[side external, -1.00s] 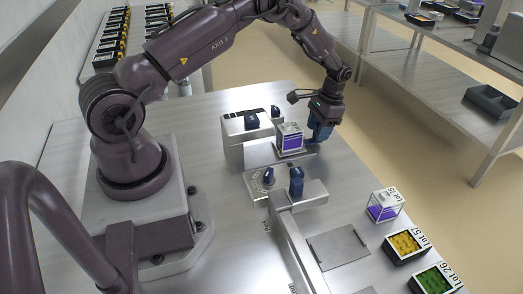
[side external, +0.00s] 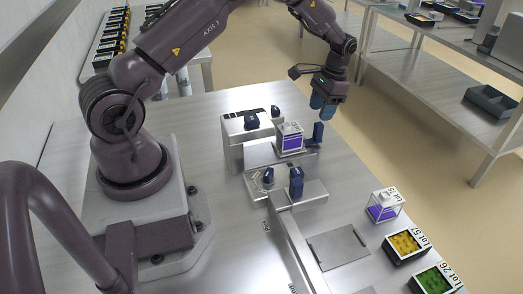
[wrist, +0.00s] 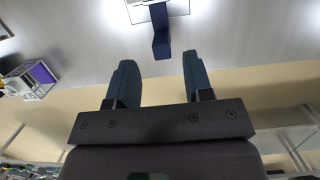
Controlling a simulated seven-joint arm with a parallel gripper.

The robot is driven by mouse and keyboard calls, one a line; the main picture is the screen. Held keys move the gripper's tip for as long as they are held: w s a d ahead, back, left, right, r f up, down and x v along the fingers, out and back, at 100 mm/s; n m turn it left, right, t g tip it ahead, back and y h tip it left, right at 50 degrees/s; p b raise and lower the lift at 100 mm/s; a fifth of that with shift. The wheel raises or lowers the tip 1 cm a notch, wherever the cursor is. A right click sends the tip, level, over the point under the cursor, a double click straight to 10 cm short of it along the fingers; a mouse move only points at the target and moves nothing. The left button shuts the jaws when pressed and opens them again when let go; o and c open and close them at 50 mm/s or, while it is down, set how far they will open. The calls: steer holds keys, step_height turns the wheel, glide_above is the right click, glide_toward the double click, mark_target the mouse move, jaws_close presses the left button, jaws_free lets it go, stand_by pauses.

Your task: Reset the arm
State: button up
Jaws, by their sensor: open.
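My gripper (side external: 322,107) is open and empty in the side external view, raised at the far right side of the tray sealer (side external: 240,150). A blue upright handle (side external: 318,132) on the sealer's right side stands just below the fingertips, apart from them. In the wrist view my two blue fingers (wrist: 156,72) are spread, and the blue handle (wrist: 161,38) lies beyond them with a gap between. A clear box with purple contents (side external: 290,138) sits on the sealer. Several other dark blue knobs, such as one at the front (side external: 296,181), stand on the sealer.
A clear box with purple contents (side external: 385,206), a black tray of yellow pieces (side external: 405,245) and a black tray of green pieces (side external: 437,279) line the table's right edge. A shelf rack (side external: 440,80) stands beyond an aisle.

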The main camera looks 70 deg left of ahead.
steer(key=shift+r, duration=0.1)
steer(key=shift+s+d+f, duration=0.1)
steer(key=shift+s+f, duration=0.15)
steer(key=s+d+r+t, duration=0.4)
steer(key=s+d+r, duration=0.3)
steer(key=s+r, duration=0.5)
steer(key=s+d+r+t, duration=0.3)
steer(key=s+d+r, duration=0.5)
steer(key=s+r, duration=0.5)
steer(key=shift+d+r+t, duration=0.15)
steer(key=shift+r+t, duration=0.05)
steer(key=shift+t, duration=0.2)
